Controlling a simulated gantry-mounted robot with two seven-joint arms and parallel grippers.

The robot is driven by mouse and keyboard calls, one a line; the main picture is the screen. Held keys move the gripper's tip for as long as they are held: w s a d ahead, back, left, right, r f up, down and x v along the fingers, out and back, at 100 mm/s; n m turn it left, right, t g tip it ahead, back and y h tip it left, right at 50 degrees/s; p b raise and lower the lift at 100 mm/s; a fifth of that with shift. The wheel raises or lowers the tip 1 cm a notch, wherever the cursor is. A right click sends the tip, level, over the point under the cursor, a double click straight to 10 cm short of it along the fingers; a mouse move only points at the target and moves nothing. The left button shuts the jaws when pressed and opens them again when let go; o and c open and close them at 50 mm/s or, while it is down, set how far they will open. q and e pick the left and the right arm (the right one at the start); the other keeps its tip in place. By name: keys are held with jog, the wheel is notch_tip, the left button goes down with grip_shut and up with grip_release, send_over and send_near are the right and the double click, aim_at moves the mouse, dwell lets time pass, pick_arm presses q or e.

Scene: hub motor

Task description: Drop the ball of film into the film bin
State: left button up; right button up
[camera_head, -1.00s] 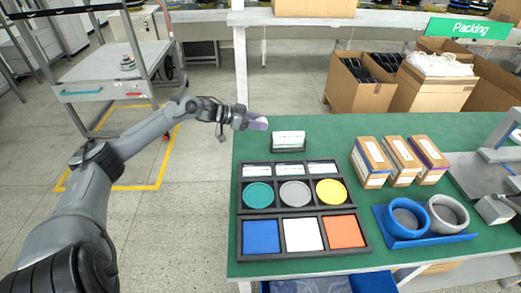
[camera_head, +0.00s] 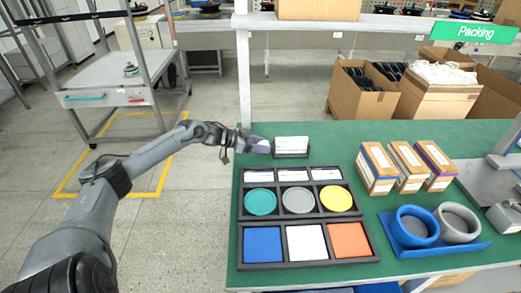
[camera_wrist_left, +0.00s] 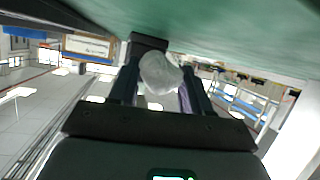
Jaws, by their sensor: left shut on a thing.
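The ball of film (camera_wrist_left: 160,73) is a pale, crumpled, translucent lump in the left wrist view. It sits between the two fingers of my left gripper (camera_wrist_left: 157,90), which is shut on it. In the head view the left gripper (camera_head: 259,144) is at the table's far left corner, just left of the small card holder (camera_head: 291,147); the ball is not clear there. A blue bin (camera_head: 378,288) shows only as a sliver below the table's front edge. No label shows whether it is the film bin. My right gripper is not in view.
The green table (camera_head: 310,133) holds a black tray (camera_head: 308,218) of coloured discs and squares, several cartons (camera_head: 408,166) and a blue ring stand (camera_head: 440,243). Cardboard boxes (camera_head: 435,95), one with white material inside, stand behind the table. Open floor lies to the left.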

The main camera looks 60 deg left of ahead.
pick_arm(q)
jog(key=shift+f, duration=0.55)
jog(key=shift+f, duration=0.15)
jog(key=o, duration=1)
